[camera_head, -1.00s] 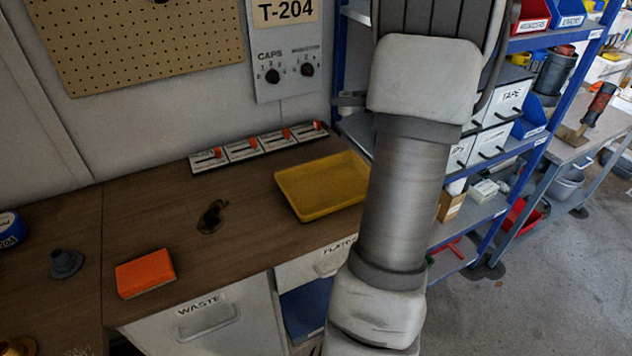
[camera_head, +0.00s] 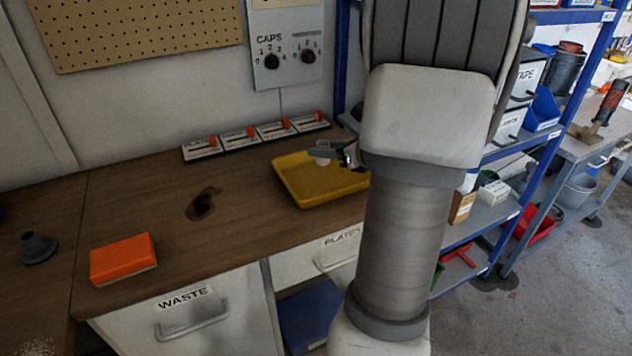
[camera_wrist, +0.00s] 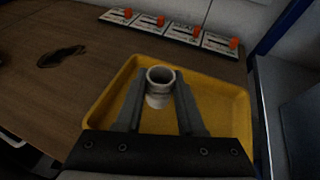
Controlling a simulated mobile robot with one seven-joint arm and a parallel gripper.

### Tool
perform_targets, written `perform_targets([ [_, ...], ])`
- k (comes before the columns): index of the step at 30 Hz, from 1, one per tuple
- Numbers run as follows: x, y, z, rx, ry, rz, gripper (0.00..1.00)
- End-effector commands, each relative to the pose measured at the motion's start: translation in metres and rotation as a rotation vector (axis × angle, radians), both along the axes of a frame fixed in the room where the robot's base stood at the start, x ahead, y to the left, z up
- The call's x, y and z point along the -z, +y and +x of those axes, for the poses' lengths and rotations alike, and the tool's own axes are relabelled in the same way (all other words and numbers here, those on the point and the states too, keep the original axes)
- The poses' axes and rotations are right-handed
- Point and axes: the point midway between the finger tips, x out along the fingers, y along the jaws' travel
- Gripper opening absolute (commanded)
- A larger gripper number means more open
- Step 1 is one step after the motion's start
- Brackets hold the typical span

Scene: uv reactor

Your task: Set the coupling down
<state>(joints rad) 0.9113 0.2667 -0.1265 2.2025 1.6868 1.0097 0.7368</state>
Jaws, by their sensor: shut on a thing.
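The coupling (camera_wrist: 159,88) is a short, pale, hollow cylinder with its open end up in the wrist view. My gripper (camera_wrist: 160,98) is shut on it, one finger on each side. In the head view, my gripper (camera_head: 333,151) shows beside my arm, over the yellow tray (camera_head: 300,188), and the coupling (camera_head: 322,162) is a small pale patch below the fingers. The tray (camera_wrist: 226,124) also lies beneath the coupling in the wrist view. I cannot tell whether the coupling touches the tray floor.
A row of orange-handled switches (camera_head: 255,136) stands along the wall behind the tray. An orange sponge-like block (camera_head: 123,259) and a dark grey flanged part (camera_head: 38,247) lie to the left.

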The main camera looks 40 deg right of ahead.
Motion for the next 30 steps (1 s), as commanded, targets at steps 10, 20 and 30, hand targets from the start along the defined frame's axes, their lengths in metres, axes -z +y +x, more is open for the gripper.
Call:
perform_targets([
  [10,0.024,0.032,-0.004,0.000,0.001,0.000,0.00],
  [20,0.060,0.031,-0.004,0.001,0.001,0.000,0.00],
  [30,0.062,0.031,-0.004,0.001,0.000,-0.001,0.43],
])
